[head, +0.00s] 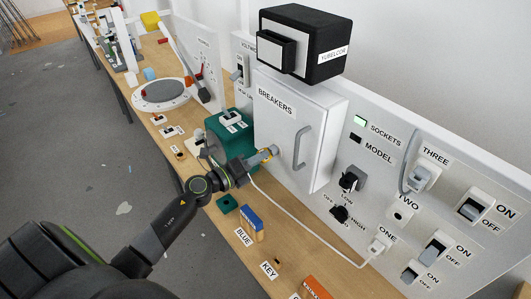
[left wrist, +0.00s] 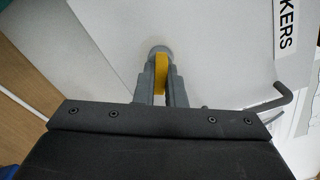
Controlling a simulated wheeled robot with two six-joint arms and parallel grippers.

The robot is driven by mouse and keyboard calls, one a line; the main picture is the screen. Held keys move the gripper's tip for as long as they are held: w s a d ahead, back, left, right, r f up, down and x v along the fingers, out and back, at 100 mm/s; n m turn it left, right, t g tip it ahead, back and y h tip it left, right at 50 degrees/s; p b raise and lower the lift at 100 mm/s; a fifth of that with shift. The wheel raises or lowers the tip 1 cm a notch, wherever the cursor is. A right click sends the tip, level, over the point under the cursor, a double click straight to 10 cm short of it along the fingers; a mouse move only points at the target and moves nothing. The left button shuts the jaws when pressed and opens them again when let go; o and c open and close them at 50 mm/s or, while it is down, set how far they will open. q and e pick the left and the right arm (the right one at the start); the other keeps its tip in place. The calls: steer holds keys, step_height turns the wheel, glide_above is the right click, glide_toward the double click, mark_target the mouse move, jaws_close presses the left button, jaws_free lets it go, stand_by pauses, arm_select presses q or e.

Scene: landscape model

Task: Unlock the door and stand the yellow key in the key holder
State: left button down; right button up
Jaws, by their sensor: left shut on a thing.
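The white BREAKERS door (head: 290,125) is flush with its cabinet and has a grey bar handle (head: 299,148). A round grey lock (left wrist: 160,50) sits on the door's left part in the left wrist view. My left gripper (head: 264,155) is at this lock. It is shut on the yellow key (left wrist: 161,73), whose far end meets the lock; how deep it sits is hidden. A small dark piece (head: 278,262) beside the KEY label on the bench may be the key holder. My right gripper is not in view.
A green box (head: 228,140) stands left of the door. A blue box (head: 250,222), a small green block (head: 227,203) and an orange box (head: 316,288) are on the wooden bench. A white cable (head: 310,232) runs to a plug at socket ONE. A black box (head: 325,45) tops the cabinet.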

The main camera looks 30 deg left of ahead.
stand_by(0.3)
arm_select(q)
steer(key=shift+n+p, duration=2.15)
steer(key=shift+n, duration=0.85)
steer(key=shift+v, duration=0.8)
steer(key=shift+v, duration=1.35)
